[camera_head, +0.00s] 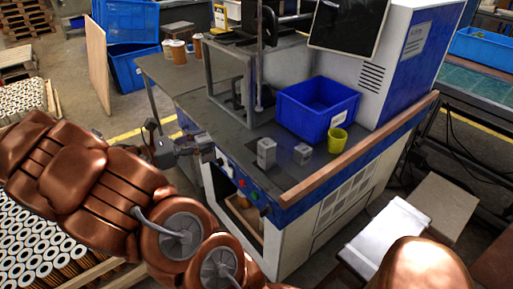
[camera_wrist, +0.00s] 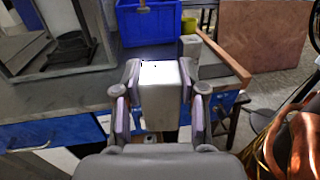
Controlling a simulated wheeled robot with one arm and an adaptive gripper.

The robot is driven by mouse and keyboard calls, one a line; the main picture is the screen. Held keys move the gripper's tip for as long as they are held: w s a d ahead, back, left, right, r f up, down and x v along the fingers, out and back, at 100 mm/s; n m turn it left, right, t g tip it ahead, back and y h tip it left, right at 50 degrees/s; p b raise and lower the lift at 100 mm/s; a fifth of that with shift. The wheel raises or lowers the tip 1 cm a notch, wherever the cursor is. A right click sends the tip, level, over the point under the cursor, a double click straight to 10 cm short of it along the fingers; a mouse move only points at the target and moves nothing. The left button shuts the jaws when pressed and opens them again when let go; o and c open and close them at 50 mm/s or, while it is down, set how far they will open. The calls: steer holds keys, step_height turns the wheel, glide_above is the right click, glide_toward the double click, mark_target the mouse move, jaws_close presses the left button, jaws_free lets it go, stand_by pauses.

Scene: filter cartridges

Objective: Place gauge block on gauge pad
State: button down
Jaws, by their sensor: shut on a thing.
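My gripper (camera_wrist: 160,92) is shut on a pale grey gauge block (camera_wrist: 160,100), which sits between the two fingers in the wrist view. In the head view my gripper (camera_head: 205,147) is at the left front edge of the machine's dark worktop, and the held block is hard to tell from the fingers. A taller grey block (camera_head: 266,152) stands on the worktop to the right of my gripper. A smaller grey block (camera_head: 302,154) stands further right. I cannot pick out the gauge pad with certainty.
A blue bin (camera_head: 318,108) and a yellow cup (camera_head: 337,140) stand behind the blocks. A wooden rail (camera_head: 370,143) runs along the worktop's right edge. A grey metal frame (camera_head: 228,85) stands at the back left. The worktop between the frame and taller block looks clear.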

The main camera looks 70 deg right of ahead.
steer(key=s+m+g+y, duration=0.2)
steer(key=s+g+y, duration=0.1)
steer(key=s, duration=0.3)
steer(key=shift+m, duration=0.3)
steer(key=shift+s+d+f+p, duration=0.25)
steer(key=shift+s+d+f, duration=0.45)
steer(key=shift+d, duration=2.05)
steer(key=shift+s+d+f+p, duration=0.25)
steer(key=shift+s+d+f, duration=0.35)
steer(key=shift+d, duration=2.1)
steer(key=shift+s+d+f+p, duration=0.35)
steer(key=shift+d+f, duration=0.55)
steer(key=shift+d, duration=1.85)
steer(key=shift+s+f, duration=0.1)
steer(key=shift+f, duration=0.05)
steer(key=c, duration=0.7)
jaws_free()
steer(key=shift+o, duration=0.2)
steer(key=b+v, duration=0.1)
steer(key=v, duration=1.1)
steer(key=shift+r, duration=0.25)
